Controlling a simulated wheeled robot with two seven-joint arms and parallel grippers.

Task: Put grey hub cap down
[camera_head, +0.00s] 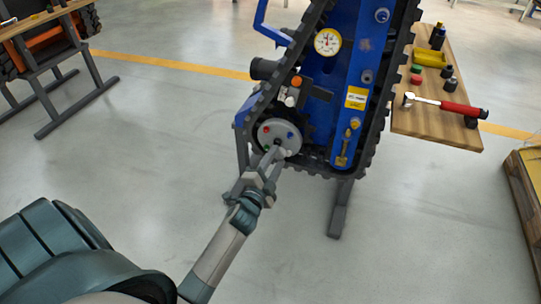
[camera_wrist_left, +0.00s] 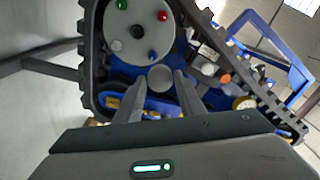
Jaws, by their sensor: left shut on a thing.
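My left gripper (camera_head: 270,163) reaches up to the lower end of the blue tracked carrier (camera_head: 343,75). In the left wrist view the gripper (camera_wrist_left: 160,84) is shut on a small round grey piece, which I take to be the grey hub cap (camera_wrist_left: 160,77). A light grey wheel disc (camera_head: 278,132) with green, red and blue studs is on the carrier; it also shows in the left wrist view (camera_wrist_left: 132,46). The cap appears beside the disc's rim in the wrist view, off its dark centre. I cannot tell whether they touch. My right gripper is not in view.
A black track (camera_head: 375,120) surrounds the carrier. A wooden bench (camera_head: 432,120) at right holds a red-handled hammer (camera_head: 445,104), a yellow tray (camera_head: 430,58) and several small items. A pallet or crate (camera_head: 525,185) stands far right. The floor at lower middle is clear.

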